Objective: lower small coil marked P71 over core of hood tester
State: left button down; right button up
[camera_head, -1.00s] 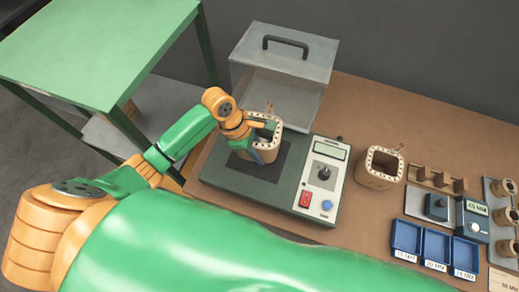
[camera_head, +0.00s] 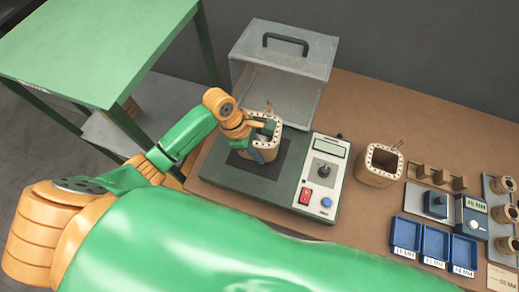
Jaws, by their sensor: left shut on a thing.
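The hood tester (camera_head: 240,178) stands on the bench, with its control panel (camera_head: 320,176) on the right and its clear hood (camera_head: 283,62) raised at the back. My left gripper (camera_head: 259,136) is over the tester's dark plate, shut on a tan coil (camera_head: 266,148) with a ring of dark dots on its top rim. The coil looks upright at the plate. Its mark cannot be read, and the core is hidden by the coil and gripper. Another tan, square coil (camera_head: 379,166) stands on the bench right of the tester. My right gripper is not in view.
Blue trays (camera_head: 435,244) with labels, a wooden rack (camera_head: 436,177), a meter (camera_head: 471,219) and several small coils (camera_head: 503,186) sit at the right. A green table (camera_head: 100,45) is at the left. My green arm covers the foreground.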

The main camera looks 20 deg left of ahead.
pick_arm(q)
jog(key=shift+f, duration=1)
jog(key=c, duration=1)
grip_release()
jog(key=o, duration=0.4)
jog(key=shift+c, duration=0.2)
jog(key=shift+s+r, duration=0.15)
jog(key=shift+s, duration=0.1)
jog(key=shift+w, duration=0.1)
jog(key=shift+c, duration=0.6)
jog(key=shift+o, duration=1.1)
